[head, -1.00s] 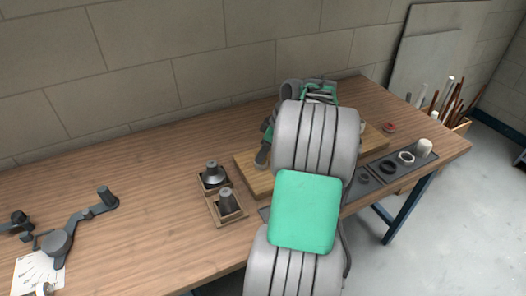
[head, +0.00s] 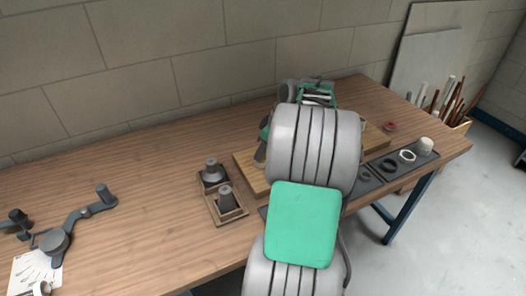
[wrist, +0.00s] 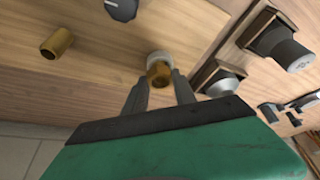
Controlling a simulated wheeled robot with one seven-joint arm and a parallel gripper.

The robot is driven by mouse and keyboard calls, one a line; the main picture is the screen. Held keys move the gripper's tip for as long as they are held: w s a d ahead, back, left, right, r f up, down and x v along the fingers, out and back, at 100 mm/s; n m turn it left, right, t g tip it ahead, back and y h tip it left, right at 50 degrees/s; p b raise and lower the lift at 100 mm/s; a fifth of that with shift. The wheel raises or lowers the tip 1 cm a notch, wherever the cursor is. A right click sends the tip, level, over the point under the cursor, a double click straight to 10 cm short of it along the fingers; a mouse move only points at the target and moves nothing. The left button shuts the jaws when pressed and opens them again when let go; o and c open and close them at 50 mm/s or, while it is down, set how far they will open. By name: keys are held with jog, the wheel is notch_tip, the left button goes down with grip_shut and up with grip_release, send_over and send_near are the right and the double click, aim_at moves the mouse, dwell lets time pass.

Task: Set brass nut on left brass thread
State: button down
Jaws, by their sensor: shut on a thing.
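In the wrist view, my gripper (wrist: 162,78) has its two dark fingers closed around a brass piece, which appears to be the brass nut (wrist: 159,73). A pale ring (wrist: 156,58) shows just behind the nut, over the wooden board (wrist: 105,60). The nut hides whatever is under it, so I cannot tell whether it sits on a thread or is only in front of one. Another brass stub (wrist: 57,43) stands on the board, apart from my gripper.
Two small wooden trays with grey fittings (head: 225,198) stand left of the board; they also show in the wrist view (wrist: 280,45). A dark knob (wrist: 122,8) is near the stubs. A dark tray with rings (head: 407,156) lies at right.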

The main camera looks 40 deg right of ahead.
jog(key=shift+f+m, duration=0.1)
jog(key=shift+m, duration=0.3)
jog(key=shift+m+h+b, duration=0.7)
jog(key=shift+m, duration=0.6)
jog(key=shift+c, duration=0.7)
grip_release()
jog(key=shift+r+p, duration=1.9)
jog(key=shift+r, duration=0.65)
